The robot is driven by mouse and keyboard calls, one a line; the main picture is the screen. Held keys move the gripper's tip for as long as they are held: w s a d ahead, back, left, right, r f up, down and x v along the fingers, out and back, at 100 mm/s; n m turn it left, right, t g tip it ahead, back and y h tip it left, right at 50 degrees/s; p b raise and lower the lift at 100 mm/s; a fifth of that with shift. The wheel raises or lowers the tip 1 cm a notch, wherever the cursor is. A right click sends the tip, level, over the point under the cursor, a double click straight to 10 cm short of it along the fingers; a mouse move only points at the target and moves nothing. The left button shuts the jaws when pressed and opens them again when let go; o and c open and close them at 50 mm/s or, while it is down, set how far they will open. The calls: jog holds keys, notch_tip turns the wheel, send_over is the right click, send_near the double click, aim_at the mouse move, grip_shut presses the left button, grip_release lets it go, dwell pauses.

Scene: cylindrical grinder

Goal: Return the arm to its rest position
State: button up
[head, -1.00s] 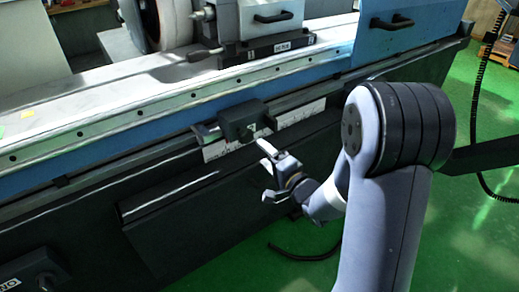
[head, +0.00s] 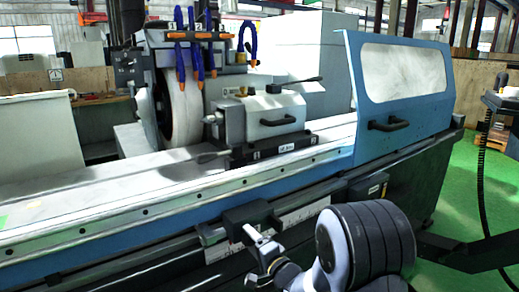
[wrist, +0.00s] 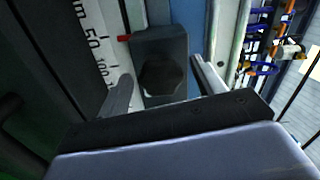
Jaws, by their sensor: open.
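My gripper (head: 258,258) is at the lower middle of the head view, in front of the grinder's front face. Beyond the fingers is a dark block with a round knob (wrist: 162,77), beside a white ruled scale (wrist: 97,45). The block (head: 250,213) also shows in the head view just above the fingers, on the rail. I cannot tell the exact gap, but the fingers do not close on it.
The grinder's long bed (head: 100,215) runs across the view, with its wheel (head: 182,95) and headstock (head: 268,115) on top. A blue door with a handle (head: 388,124) stands at the right. Green floor (head: 465,210) lies open at the right. A black cable (head: 480,170) hangs there.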

jog(key=shift+x, duration=0.9)
jog(key=shift+s, duration=0.1)
